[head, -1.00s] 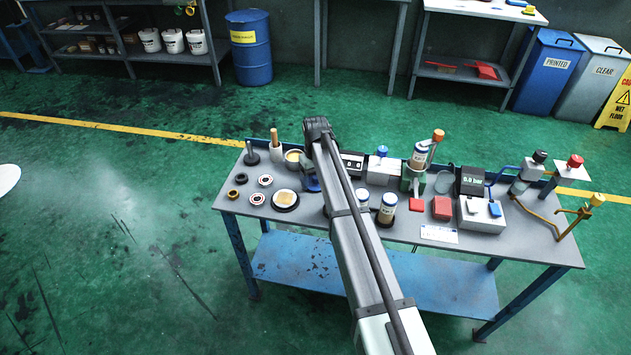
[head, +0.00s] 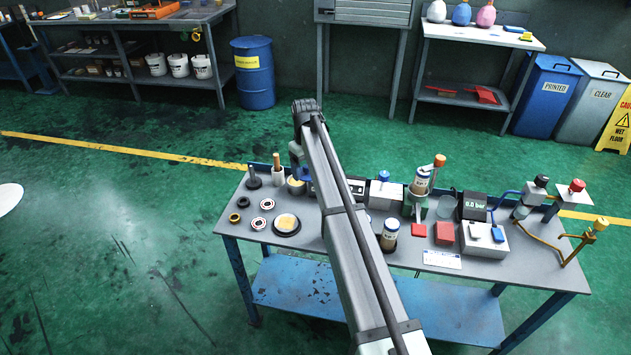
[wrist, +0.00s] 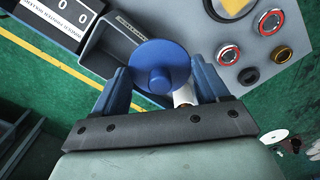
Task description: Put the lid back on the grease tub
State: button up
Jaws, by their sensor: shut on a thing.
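The blue round lid with a raised centre knob (wrist: 161,77) is held between the two fingers of my gripper (wrist: 160,88), as the wrist view shows. In the head view my gripper (head: 297,163) hangs from the end of the arm over the back left of the bench, close above the grease tub (head: 296,188). Yellow grease shows in the tub there. In the wrist view the lid and fingers hide the tub, so I cannot tell the exact gap or alignment between lid and tub.
A pale cup with a wooden handle (head: 278,172) and a dark upright post (head: 253,178) stand just left of the tub. The counter box (wrist: 68,18) is on its other side. Bearing rings (head: 259,223) and a round dish (head: 286,224) lie in front.

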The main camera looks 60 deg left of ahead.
jog(key=a+n, duration=0.2)
jog(key=a, duration=0.4)
jog(key=shift+s+f, duration=0.2)
jog(key=shift+f, duration=2.65)
jog(key=shift+f, duration=0.2)
jog(key=o, duration=1)
jog(key=shift+o, duration=0.2)
jog(key=shift+r, duration=0.2)
notch_tip(320, 180, up, 7)
jog(key=shift+f, duration=0.2)
dwell(0.6)
